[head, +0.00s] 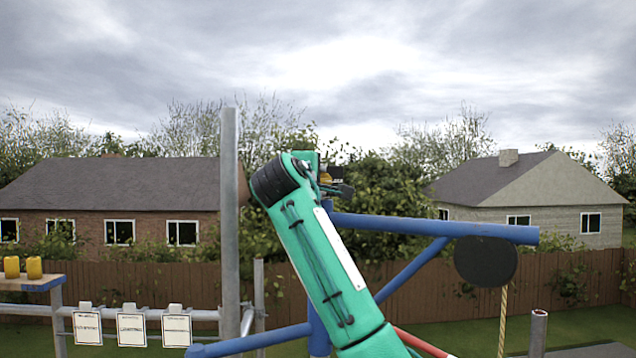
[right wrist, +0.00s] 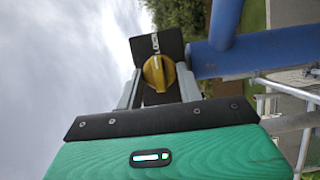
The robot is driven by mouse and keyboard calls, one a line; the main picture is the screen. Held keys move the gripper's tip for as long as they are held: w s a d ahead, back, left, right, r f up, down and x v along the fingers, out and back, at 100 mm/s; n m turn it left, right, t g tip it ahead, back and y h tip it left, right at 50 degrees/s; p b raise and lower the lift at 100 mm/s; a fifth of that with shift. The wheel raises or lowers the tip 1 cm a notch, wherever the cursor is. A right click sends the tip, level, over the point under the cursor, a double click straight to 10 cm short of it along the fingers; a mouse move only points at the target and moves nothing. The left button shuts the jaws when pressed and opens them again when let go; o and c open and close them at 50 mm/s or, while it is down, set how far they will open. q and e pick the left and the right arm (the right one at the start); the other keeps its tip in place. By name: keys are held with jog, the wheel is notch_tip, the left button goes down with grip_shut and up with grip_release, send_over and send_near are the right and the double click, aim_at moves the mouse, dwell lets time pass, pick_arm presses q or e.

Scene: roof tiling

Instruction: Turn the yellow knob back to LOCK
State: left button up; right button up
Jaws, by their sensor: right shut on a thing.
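The yellow knob (right wrist: 158,73) sits on a black plate (right wrist: 142,49) with white lettering, which seems to read LOCK sideways near its upper part. The plate is at the end of a blue tube. My right gripper (right wrist: 159,88) has one finger on each side of the knob and is shut on it. In the head view the knob (head: 325,177) is small and partly hidden by my green right arm, with the dark fingertips of my right gripper (head: 335,184) beside it. The knob's exact angle is hard to read. My left gripper is not in view.
A blue beam (head: 435,228) runs right from the arm, with a black disc (head: 485,261) and a rope below it. A grey upright pole (head: 230,220) stands left of my arm. Yellow cans (head: 34,267) and several white tags on a rail (head: 131,326) are at left.

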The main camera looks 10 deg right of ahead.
jog(key=shift+f, duration=0.1)
jog(key=o, duration=1)
jog(key=b+v, duration=0.6)
jog(key=v, duration=0.7)
jog(key=shift+s+a+b, duration=0.1)
jog(key=shift+s+b, duration=0.25)
jog(key=shift+s, duration=0.05)
